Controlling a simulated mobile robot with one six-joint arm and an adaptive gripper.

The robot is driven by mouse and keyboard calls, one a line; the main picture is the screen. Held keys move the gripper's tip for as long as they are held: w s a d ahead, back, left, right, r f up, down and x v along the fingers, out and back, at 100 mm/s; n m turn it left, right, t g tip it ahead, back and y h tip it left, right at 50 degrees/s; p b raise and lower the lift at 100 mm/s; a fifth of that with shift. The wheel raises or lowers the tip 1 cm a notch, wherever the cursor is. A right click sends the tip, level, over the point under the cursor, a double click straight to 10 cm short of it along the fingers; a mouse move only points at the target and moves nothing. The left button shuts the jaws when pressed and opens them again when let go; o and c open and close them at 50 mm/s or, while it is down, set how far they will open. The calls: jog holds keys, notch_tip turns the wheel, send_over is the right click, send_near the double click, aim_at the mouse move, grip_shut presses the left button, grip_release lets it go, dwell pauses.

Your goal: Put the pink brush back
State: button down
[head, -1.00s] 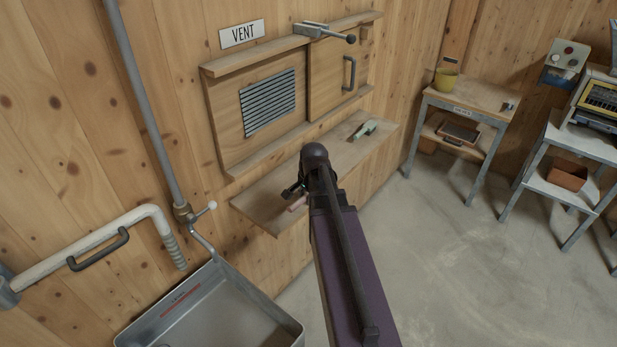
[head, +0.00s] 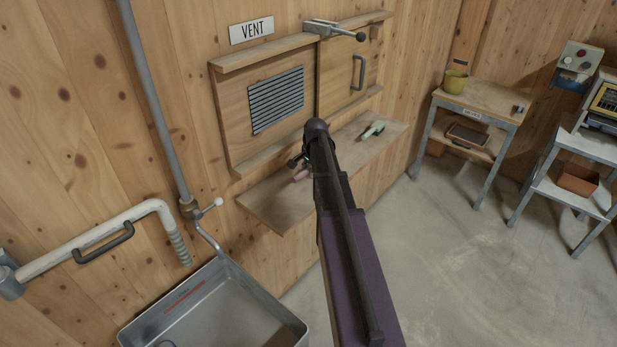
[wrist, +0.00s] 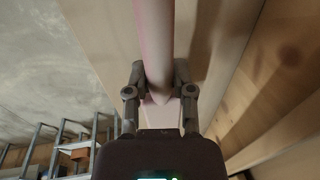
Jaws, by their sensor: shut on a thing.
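In the wrist view, my gripper (wrist: 160,90) is shut on the brush (wrist: 153,40), whose pale pink length runs up out of the frame between the fingers. My arm hides much of the gripper in the head view. I cannot tell whether the brush touches the shelf (head: 275,205).
A green-handled tool (head: 373,130) lies on the shelf's right part. The slatted vent (head: 277,100) and a sliding panel are above. A metal basin (head: 215,310) stands lower left. A table with a yellow pot (head: 455,82) stands right. The floor between is clear.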

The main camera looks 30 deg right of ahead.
dwell(0.3)
jog(key=shift+w+d, duration=0.25)
jog(key=shift+w, duration=0.35)
jog(key=shift+s+b+x, duration=0.2)
jog(key=shift+b+x, duration=0.7)
jog(key=shift+s+b+x, duration=0.15)
jog(key=shift+b+x, duration=0.7)
jog(key=shift+b, duration=0.05)
jog(key=shift+f, duration=0.15)
jog(key=shift+f, duration=0.1)
jog(key=shift+c, duration=2.4)
grip_release()
jog(key=p+v, duration=1.1)
jog(key=v, duration=0.1)
jog(key=shift+p, duration=0.4)
